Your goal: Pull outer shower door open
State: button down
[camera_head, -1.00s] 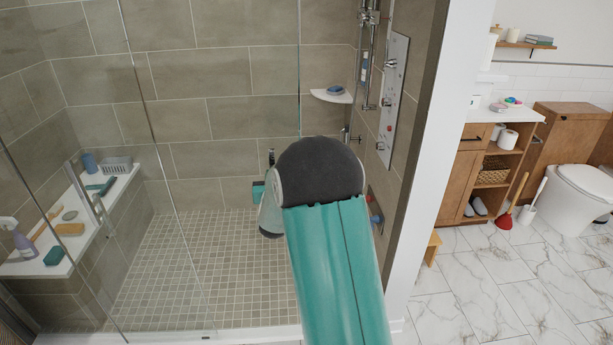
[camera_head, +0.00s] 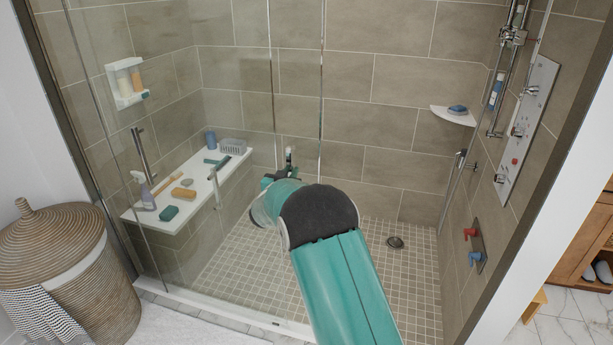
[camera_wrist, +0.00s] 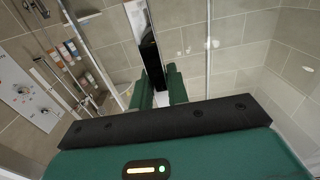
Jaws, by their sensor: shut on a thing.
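The shower's clear glass door panels (camera_head: 235,80) span the left and middle of the head view, with upright edges near the middle. A metal bar handle (camera_head: 143,155) stands on the glass at the left. My gripper (camera_head: 282,176) is at the glass edges, partly hidden behind my arm's elbow. In the wrist view my gripper's green fingers (camera_wrist: 160,90) are shut on an upright bar (camera_wrist: 151,55), dark low down and pale above. It looks like a door handle, but which panel it belongs to I cannot tell. Its lower end is hidden between the fingers.
A wicker basket (camera_head: 62,270) stands outside the glass at the left. A white-topped bench (camera_head: 200,188) with bottles and soaps is inside. The tiled shower floor is clear.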

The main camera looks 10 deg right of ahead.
jog(key=shift+r, duration=0.15)
jog(key=c, duration=1.6)
grip_release()
jog(key=shift+a, duration=0.15)
jog(key=shift+o, duration=1.2)
jog(key=shift+w+a, duration=0.1)
jog(key=shift+w, duration=0.15)
jog(key=shift+s, duration=0.2)
jog(key=v, duration=1.3)
jog(key=shift+s+a, duration=0.15)
jog(key=shift+s, duration=0.15)
